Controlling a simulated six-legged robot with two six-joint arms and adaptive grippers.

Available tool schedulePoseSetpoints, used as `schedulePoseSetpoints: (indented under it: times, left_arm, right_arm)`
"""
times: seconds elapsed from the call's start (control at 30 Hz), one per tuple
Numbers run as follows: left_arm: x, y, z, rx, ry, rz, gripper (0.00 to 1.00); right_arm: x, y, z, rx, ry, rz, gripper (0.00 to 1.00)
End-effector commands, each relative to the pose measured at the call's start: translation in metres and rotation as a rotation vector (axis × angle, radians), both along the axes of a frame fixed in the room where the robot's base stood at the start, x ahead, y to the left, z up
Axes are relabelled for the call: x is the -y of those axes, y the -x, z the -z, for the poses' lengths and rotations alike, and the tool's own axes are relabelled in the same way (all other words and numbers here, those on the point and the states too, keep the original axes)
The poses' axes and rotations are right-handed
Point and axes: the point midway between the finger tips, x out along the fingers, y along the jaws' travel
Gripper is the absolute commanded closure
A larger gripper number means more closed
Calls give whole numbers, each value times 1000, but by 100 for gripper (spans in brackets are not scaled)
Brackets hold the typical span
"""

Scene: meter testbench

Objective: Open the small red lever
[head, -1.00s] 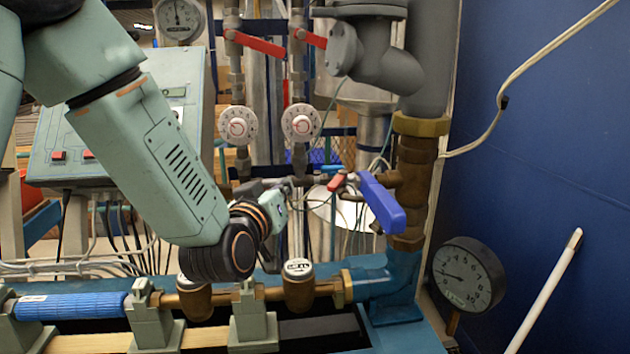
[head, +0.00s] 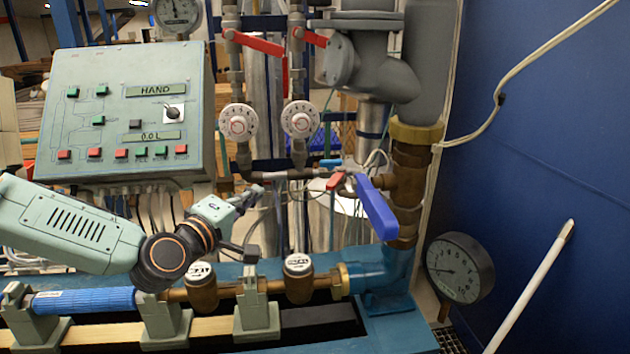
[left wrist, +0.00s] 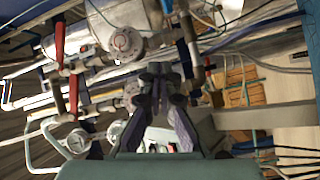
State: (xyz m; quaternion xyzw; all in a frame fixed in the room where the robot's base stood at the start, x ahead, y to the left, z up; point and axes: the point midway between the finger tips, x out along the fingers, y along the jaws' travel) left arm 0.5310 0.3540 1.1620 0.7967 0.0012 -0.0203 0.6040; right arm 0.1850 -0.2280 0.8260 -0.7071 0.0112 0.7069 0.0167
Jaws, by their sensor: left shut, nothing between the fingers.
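The small red lever (head: 335,181) sits on the thin horizontal pipe in the head view, just left of the large blue lever handle (head: 377,207). A small blue lever (head: 331,163) is just above it. My left gripper (head: 256,190) is shut and empty, to the left of the small red lever with a clear gap between them in the picture. In the left wrist view its fingers (left wrist: 160,72) meet at the tips. I cannot make out the small red lever for certain in that view. My right gripper is not in view.
Two longer red levers (head: 258,43) (head: 310,38) are on the upright pipes above two white dials (head: 238,123) (head: 300,120). A control panel (head: 125,110) stands at the left. Brass meters (head: 298,285) and a blue pipe run below my gripper. A round gauge (head: 459,267) is at the right.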

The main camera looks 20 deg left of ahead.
Motion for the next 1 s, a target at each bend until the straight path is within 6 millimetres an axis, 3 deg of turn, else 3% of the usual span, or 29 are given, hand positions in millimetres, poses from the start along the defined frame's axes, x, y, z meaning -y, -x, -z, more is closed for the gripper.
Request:
schedulePoseSetpoints:
  times: [0.37, 1.0]
  left_arm:
    - [31, 9, 1, 13, 235, 182, 100]
    - [38, -14, 5, 0, 270, 186, 100]
  right_arm:
    - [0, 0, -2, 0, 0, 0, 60]
    - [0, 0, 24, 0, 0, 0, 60]
